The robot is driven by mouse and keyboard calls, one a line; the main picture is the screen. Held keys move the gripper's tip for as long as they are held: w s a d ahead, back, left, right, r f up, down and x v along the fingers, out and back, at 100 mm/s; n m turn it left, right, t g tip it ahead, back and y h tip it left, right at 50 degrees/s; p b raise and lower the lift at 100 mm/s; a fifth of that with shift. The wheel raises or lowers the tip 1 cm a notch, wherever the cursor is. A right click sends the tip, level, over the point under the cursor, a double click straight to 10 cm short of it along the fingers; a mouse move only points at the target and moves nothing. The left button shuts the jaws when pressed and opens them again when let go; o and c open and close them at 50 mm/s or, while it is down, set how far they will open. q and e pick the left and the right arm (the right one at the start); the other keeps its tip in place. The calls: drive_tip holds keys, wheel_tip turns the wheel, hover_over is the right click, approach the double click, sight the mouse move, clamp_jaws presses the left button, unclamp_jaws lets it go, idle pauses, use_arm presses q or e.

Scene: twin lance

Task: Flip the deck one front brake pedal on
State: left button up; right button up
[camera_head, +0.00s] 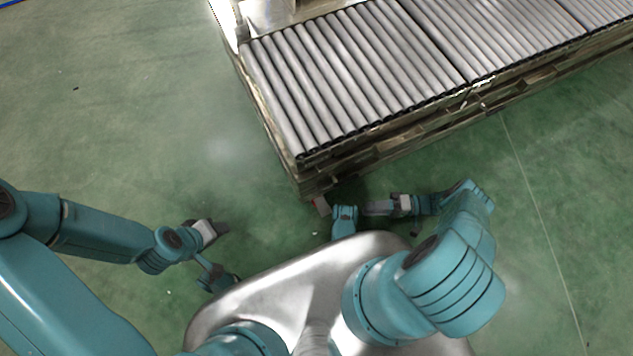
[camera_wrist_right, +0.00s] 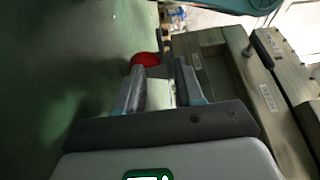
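A red part (camera_head: 320,206), the only pedal-like thing in view, sits low at the near left corner of the roller deck (camera_head: 350,75). It shows as a rounded red shape (camera_wrist_right: 146,60) in the right wrist view, just beyond the fingertips. Whether it is up or down cannot be told. My right gripper (camera_head: 372,208) is low beside the deck's front side, pointing left toward the red part.
The deck's long front side frame (camera_head: 420,130) runs close to my right arm. In the right wrist view, frame beams with labels (camera_wrist_right: 225,75) stand close on the right. Green floor (camera_head: 120,120) at the left is clear.

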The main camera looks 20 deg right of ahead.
drive_tip(key=shift+w+a, duration=0.3)
drive_tip(key=shift+a, duration=0.15)
drive_tip(key=x, duration=1.5)
drive_tip(key=shift+s+a, duration=0.1)
drive_tip(key=shift+a, duration=0.1)
drive_tip(key=shift+f, duration=0.1)
clamp_jaws()
